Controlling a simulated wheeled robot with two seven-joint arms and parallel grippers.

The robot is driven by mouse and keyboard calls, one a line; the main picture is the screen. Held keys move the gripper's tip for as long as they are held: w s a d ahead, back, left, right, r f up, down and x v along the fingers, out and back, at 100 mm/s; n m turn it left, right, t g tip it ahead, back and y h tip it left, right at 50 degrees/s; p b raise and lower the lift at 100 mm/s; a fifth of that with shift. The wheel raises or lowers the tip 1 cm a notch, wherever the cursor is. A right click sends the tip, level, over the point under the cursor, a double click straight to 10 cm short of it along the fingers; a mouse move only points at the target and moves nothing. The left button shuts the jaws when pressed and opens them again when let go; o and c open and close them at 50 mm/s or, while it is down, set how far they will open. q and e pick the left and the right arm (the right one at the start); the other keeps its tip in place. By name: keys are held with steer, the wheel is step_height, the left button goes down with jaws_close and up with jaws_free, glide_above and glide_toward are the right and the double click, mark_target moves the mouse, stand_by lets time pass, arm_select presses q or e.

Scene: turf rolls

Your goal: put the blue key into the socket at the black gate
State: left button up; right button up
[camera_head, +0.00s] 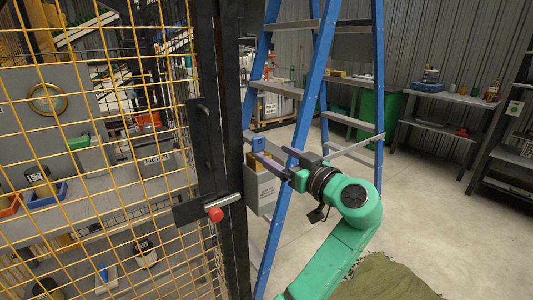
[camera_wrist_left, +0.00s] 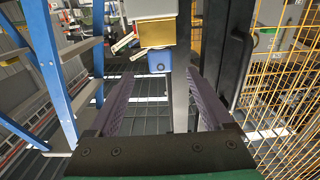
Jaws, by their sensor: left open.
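The blue key (camera_wrist_left: 159,61) shows in the wrist view as a small block with a round mark, against the brass-coloured socket (camera_wrist_left: 155,36) of a grey box. In the head view the same blue piece (camera_head: 258,144) sits at the top of the brass part (camera_head: 260,163), beside the black gate (camera_head: 206,150). My left gripper (camera_head: 268,157) is open, its two purple-grey fingers pointing at the key. In the wrist view the key lies between and beyond the fingertips (camera_wrist_left: 158,78); I cannot tell whether they touch it. My right gripper is not in view.
A blue ladder (camera_head: 313,80) stands close beside my left gripper. A red knob (camera_head: 215,214) sticks out from the gate.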

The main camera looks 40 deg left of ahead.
arm_select(q)
steer(key=b+v, duration=0.1)
steer(key=v, duration=0.8)
steer(key=shift+d, duration=0.25)
